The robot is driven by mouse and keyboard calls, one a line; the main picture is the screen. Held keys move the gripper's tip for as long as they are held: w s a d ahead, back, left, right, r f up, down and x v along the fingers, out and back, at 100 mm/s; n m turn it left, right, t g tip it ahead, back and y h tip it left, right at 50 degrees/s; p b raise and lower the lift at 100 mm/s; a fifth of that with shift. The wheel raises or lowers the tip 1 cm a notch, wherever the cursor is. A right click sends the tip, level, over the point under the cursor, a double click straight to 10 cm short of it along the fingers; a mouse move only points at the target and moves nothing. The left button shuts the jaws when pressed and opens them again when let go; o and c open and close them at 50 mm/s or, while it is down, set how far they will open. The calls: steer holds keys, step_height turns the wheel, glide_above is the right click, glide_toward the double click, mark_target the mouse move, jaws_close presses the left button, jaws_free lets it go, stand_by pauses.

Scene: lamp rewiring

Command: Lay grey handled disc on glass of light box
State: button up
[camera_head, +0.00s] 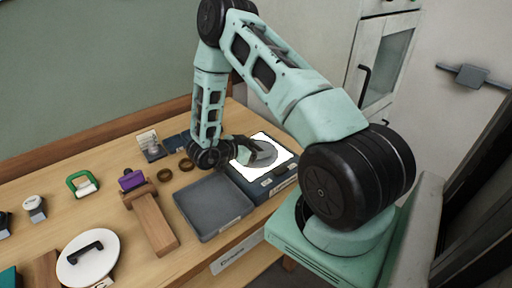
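The light box (285,177) stands at the right end of the wooden table, with its white glass (283,147) glowing. A grey disc (264,157) is over the glass, dark against the light. I cannot tell whether it rests on the glass or is held just above it, and its handle is not clear. My gripper (246,150) is at the disc's left side, at the far left part of the glass. The fingers are small and dark here, so whether they are shut on the disc cannot be told.
A shallow grey tray (208,224) lies just left of the light box. Left of it are a wooden block piece (154,220), a purple item (131,179), two brown rings (165,175), a green-framed item (72,182) and a white disc with a black handle (73,270).

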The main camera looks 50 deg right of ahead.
steer(key=o, duration=0.4)
steer(key=shift+c, duration=0.2)
